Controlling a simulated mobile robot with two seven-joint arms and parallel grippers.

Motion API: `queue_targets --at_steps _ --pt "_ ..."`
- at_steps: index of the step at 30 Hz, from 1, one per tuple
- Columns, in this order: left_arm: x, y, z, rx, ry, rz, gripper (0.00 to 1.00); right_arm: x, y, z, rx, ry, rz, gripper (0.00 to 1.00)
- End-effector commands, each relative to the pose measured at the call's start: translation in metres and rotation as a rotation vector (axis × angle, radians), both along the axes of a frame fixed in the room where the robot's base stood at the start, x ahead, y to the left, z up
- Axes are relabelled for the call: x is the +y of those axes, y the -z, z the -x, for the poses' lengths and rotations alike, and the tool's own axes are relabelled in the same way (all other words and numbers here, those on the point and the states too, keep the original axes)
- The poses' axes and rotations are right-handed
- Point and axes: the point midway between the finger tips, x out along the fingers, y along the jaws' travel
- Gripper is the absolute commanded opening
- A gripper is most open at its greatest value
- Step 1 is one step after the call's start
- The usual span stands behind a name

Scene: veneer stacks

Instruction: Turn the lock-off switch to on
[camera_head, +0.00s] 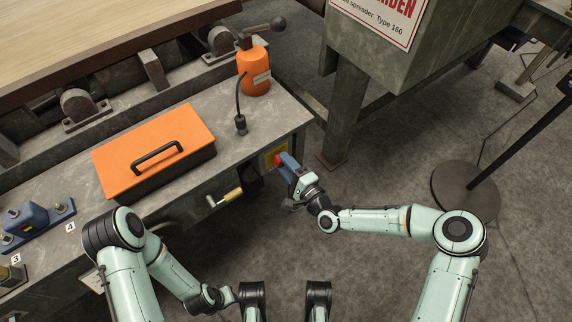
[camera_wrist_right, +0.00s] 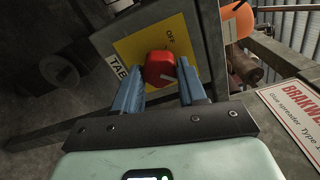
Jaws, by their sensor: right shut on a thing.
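The lock-off switch is a red knob on a yellow plate fixed to the front side of the workbench. In the right wrist view the red knob (camera_wrist_right: 160,67) sits between the two blue fingers of my right gripper (camera_wrist_right: 160,80), which is shut on it. A pale mark shows on the knob, and the word OFF is printed on the yellow plate (camera_wrist_right: 130,50).
An orange toolbox (camera_head: 150,140) with a black handle lies on the workbench (camera_head: 235,155). An orange bottle (camera_head: 254,72) stands behind. A crank handle (camera_head: 228,196) sticks out from the bench front. A grey machine leg (camera_head: 345,125) stands right of the switch.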

Motion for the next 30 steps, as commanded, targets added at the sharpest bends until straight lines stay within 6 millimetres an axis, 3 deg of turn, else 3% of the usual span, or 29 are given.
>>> queue_targets --at_steps 20,21,23,30 --pt "0.0003 0.0022 0.0036 0.011 -0.001 0.001 0.38 0.0006 0.0014 0.0011 0.045 -0.002 -0.055 0.11" --pt "0.0004 0.0022 0.0035 0.011 -0.001 0.001 0.38 0.0006 0.0014 0.0011 0.045 -0.002 -0.055 0.44" --pt "0.0003 0.0022 0.0035 0.011 -0.001 0.001 0.38 0.0005 0.0013 0.0010 0.043 -0.002 -0.055 0.64" --pt "0.0003 0.0022 0.0032 0.010 0.000 0.001 0.38 0.0002 0.0006 0.0004 0.040 -0.001 -0.054 0.67"
